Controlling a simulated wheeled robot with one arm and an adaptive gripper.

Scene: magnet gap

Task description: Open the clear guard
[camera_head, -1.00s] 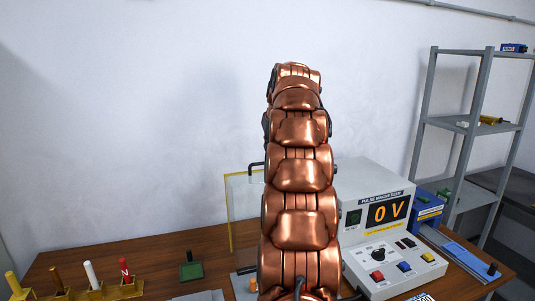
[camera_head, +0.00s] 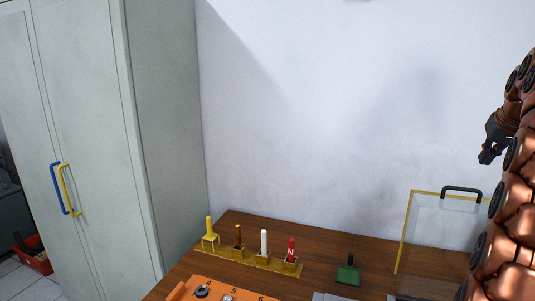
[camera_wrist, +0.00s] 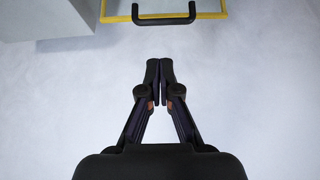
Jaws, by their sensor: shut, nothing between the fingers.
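The clear guard (camera_head: 406,230) is a see-through panel with a yellow frame, standing upright at the table's right in the head view. A black bar handle (camera_head: 462,190) sits on its top edge. In the wrist view, the handle (camera_wrist: 164,19) and yellow frame (camera_wrist: 211,15) show at the top. My gripper (camera_head: 487,158) hangs above and slightly right of the handle in the head view. In the wrist view, its fingertips (camera_wrist: 160,64) are together, empty and apart from the handle. My arm hides the guard's right side in the head view.
A yellow rack (camera_head: 270,270) holds several coloured rods at the table's back. A green block (camera_head: 348,272) stands between rack and guard. An orange tray (camera_head: 215,290) with numbers is in front. A tall grey cabinet (camera_head: 80,130) stands at left. The wall behind is bare.

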